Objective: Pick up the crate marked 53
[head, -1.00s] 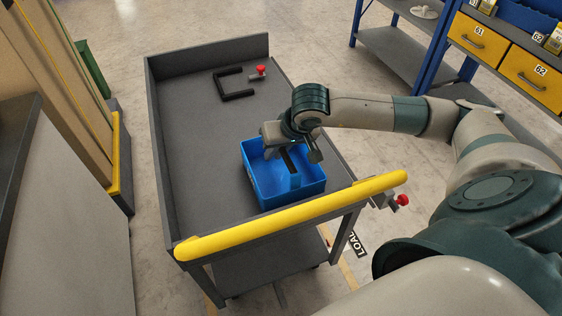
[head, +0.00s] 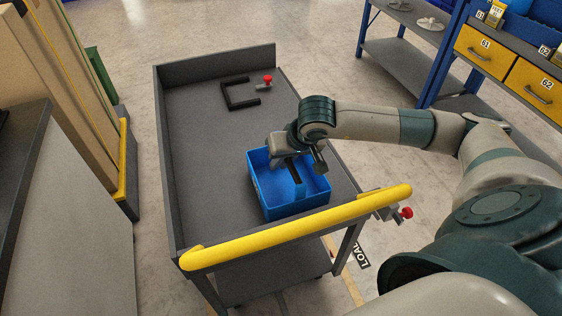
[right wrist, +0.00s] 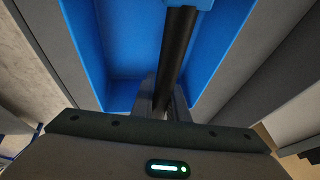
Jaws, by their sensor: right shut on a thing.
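A blue open-topped crate (head: 300,203) stands on the top deck of a grey cart (head: 205,150), near the end with the yellow push bar. No number can be read on the crate. A black handle bar runs across its top; in the right wrist view the bar (right wrist: 176,55) passes between my fingers, with the blue crate walls (right wrist: 225,55) around it. My right gripper (head: 293,168) is shut on this bar from above. The crate looks level, and I cannot tell whether it touches the deck. My left gripper is not in view.
The yellow push bar (head: 300,228) is close in front of the crate. A black U-shaped bracket (head: 238,94) and a red knob (head: 267,79) are at the cart's far end. Shelving with yellow drawers (head: 484,52) stands right; a grey cabinet (head: 70,220) stands left.

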